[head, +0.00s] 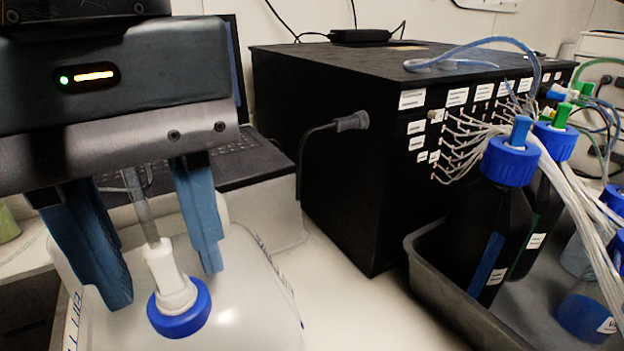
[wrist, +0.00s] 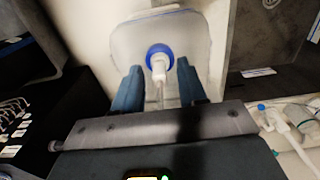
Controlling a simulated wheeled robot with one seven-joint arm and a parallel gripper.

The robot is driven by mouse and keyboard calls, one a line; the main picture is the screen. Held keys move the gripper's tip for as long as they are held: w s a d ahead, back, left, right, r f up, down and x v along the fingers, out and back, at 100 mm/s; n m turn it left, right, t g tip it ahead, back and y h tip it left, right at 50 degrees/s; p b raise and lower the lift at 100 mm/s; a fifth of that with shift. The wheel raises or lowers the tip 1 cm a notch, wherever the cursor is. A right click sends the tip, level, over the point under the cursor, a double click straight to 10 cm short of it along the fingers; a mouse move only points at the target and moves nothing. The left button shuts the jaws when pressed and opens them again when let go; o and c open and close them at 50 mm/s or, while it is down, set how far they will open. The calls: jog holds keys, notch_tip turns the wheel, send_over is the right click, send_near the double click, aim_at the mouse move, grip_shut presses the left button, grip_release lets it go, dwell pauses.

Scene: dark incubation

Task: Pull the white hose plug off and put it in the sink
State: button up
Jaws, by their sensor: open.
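The white hose plug (head: 164,266) sits upright in the blue cap (head: 182,314) of a translucent white jug (head: 245,305), at the lower left of the head view. A grey hose (head: 141,205) runs up from it towards my gripper (head: 165,284). The gripper is open, with one blue finger on each side of the plug and visible gaps between. In the wrist view the plug (wrist: 159,70) also shows between the two fingers (wrist: 158,67), in front of the blue cap (wrist: 160,53).
A large black box (head: 330,200) with labelled tubing ports stands right of the jug. A grey tray (head: 440,285) holds dark bottles with blue caps (head: 509,161) and many tubes. A laptop (head: 240,160) lies behind the gripper. White counter shows between jug and tray.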

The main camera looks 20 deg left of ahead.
aim_at(144, 215)
grip_shut()
dwell(0.4)
jog(key=shift+r, duration=0.1)
dwell(0.3)
jog(key=shift+r+p, duration=1.6)
jog(key=shift+r, duration=1.35)
jog(key=shift+f, duration=0.1)
